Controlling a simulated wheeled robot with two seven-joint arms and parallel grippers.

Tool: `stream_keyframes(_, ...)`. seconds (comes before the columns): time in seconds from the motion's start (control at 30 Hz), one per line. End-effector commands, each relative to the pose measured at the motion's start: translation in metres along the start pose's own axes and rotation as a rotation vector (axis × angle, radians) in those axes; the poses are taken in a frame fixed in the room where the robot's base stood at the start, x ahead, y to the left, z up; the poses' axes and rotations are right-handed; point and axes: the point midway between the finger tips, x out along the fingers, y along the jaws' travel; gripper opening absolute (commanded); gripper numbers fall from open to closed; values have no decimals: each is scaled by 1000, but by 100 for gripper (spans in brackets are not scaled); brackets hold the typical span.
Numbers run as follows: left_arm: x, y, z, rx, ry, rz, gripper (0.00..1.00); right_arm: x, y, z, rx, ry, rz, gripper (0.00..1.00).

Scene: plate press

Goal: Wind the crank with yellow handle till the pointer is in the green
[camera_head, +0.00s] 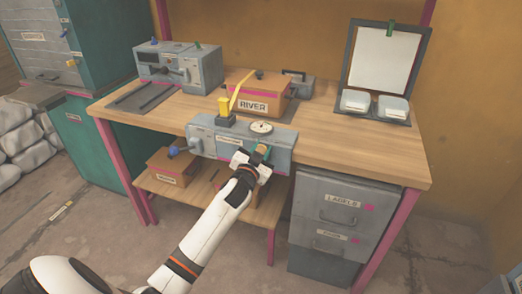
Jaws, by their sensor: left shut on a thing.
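The grey press (210,140) stands at the front edge of the wooden bench. A round white dial (262,127) sits on its top; its pointer and any green zone are too small to read. My left gripper (258,158) is at the press's front right, shut on a crank handle. The gripper hides most of that handle, and I cannot make out its colour for sure; teal and orange show there. A yellow lever (239,92) rises from a block on top of the press. A blue-knobbed crank (174,151) sticks out at its left. My right gripper is not in view.
A RIVER box (253,103) stands close behind the press. Another grey machine (178,66) is at the back left, a framed panel (386,60) at the back right. The bench's right part (350,150) is clear. A drawer cabinet (340,225) stands below.

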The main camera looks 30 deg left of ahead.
Motion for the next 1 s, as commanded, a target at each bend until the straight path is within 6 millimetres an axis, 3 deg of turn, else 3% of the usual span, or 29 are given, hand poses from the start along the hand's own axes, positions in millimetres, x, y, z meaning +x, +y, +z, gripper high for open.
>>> stream_keyframes(0.4,0,-19,4,368,2,1,0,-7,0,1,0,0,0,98)
stream_keyframes(0.73,0,-19,4,397,2,3,0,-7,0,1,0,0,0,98)
stream_keyframes(0.77,0,-19,4,397,2,3,33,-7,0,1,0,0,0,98)
stream_keyframes(0.8,0,-19,4,396,2,3,40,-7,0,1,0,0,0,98)
stream_keyframes(0.87,0,-20,4,396,2,2,50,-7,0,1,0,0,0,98)
stream_keyframes(1.0,0,-20,4,395,1,2,50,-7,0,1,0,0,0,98)
